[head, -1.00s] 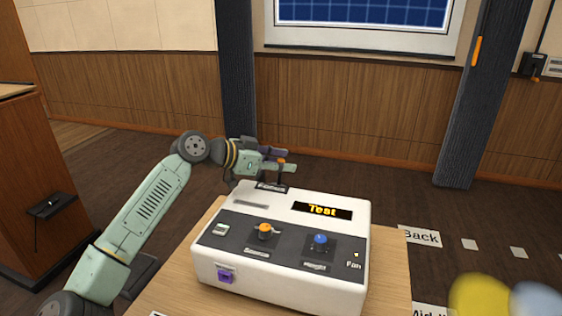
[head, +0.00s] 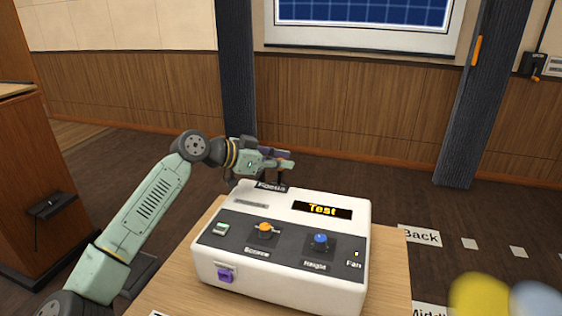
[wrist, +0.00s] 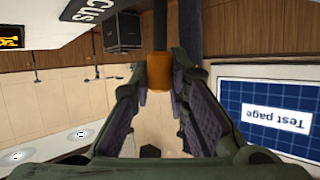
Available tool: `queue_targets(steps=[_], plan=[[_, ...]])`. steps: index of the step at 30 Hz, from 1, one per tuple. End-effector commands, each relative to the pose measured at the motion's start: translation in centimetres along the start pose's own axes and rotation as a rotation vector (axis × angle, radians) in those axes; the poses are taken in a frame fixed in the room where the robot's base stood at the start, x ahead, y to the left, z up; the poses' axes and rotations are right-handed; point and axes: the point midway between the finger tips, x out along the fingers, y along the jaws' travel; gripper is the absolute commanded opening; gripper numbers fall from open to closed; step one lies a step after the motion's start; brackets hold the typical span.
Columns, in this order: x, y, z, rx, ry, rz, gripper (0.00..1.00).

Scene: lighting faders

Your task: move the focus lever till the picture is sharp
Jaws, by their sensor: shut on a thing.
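The white projector box (head: 285,285) stands on a wooden table in the head view. The focus lever (head: 282,178) rises at its back left edge, by the Focus label (head: 271,186); its top is hidden by my gripper. My gripper (head: 288,159) reaches in from the left. In the wrist view my gripper (wrist: 158,95) is shut on the lever's orange tip (wrist: 160,72), between the two purple-padded fingers. The projected picture (wrist: 270,118) shows a blue grid and a legible "Test page", upside down in the wrist view. The head view shows only the picture's lower part (head: 362,12).
An orange knob (head: 265,227), a blue knob (head: 320,239) and a purple piece (head: 226,276) are on the box. A lit display (head: 322,210) reads "Test". A dark pillar (head: 237,85) stands behind my gripper. Blurred yellow and blue shapes are at bottom right.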

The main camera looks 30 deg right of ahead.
Motion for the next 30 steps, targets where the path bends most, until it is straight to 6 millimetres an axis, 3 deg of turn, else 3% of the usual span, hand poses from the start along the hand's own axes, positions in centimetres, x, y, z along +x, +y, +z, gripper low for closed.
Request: queue_targets(steps=[18, 19, 27, 30], plan=[[-0.79, -0.83, 0.32, -0.072, 0.075, 0.024, 0.00], [-0.79, -0.83, 0.32, -0.072, 0.075, 0.024, 0.17], [-0.78, -0.82, 0.32, -0.071, 0.074, 0.024, 0.35], [-0.78, -0.83, 0.33, -0.071, 0.074, 0.024, 0.37]])
